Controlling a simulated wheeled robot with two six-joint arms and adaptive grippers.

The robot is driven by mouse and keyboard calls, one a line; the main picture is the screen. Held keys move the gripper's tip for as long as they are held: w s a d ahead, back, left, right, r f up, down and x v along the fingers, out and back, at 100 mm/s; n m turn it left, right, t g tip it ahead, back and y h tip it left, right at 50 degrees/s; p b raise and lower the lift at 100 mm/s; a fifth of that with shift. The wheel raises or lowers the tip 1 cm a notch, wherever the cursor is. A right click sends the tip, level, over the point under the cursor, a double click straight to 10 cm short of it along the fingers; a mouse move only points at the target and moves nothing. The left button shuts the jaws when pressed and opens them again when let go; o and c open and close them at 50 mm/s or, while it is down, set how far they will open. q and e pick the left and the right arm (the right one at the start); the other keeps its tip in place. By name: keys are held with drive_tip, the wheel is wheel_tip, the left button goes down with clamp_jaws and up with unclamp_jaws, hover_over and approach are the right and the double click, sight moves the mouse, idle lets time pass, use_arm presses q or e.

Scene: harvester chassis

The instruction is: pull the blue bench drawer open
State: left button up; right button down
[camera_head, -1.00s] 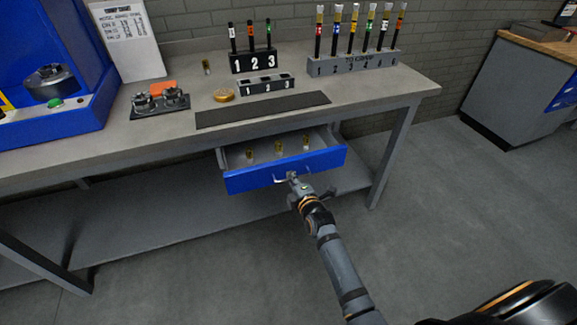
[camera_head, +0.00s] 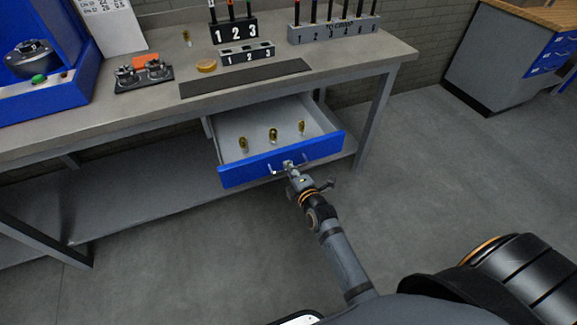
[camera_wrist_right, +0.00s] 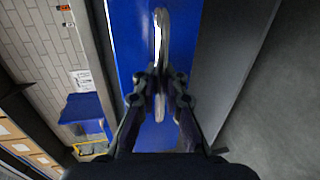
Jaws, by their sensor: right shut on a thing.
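The blue bench drawer (camera_head: 248,171) hangs open under the grey workbench, and several small brass-coloured pieces (camera_head: 273,135) stand inside it. My right gripper (camera_head: 289,167) is at the drawer's front and is shut on its metal handle. In the right wrist view, the two fingers (camera_wrist_right: 158,88) close around the curved silver handle (camera_wrist_right: 161,45), with the blue drawer front (camera_wrist_right: 128,40) behind it. My left gripper is not in view.
The workbench top (camera_head: 345,62) holds a black numbered rack (camera_head: 233,32), a grey numbered rack (camera_head: 335,32) and a dark mat (camera_head: 245,78). A bench leg (camera_head: 374,122) stands right of the drawer. The floor in front is clear.

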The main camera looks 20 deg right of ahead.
drive_tip(key=c, duration=1.7)
unclamp_jaws()
drive_tip(key=shift+r, duration=0.1)
drive_tip(key=shift+s, duration=0.2)
drive_tip(key=v, duration=1.1)
drive_tip(key=shift+s, duration=0.3)
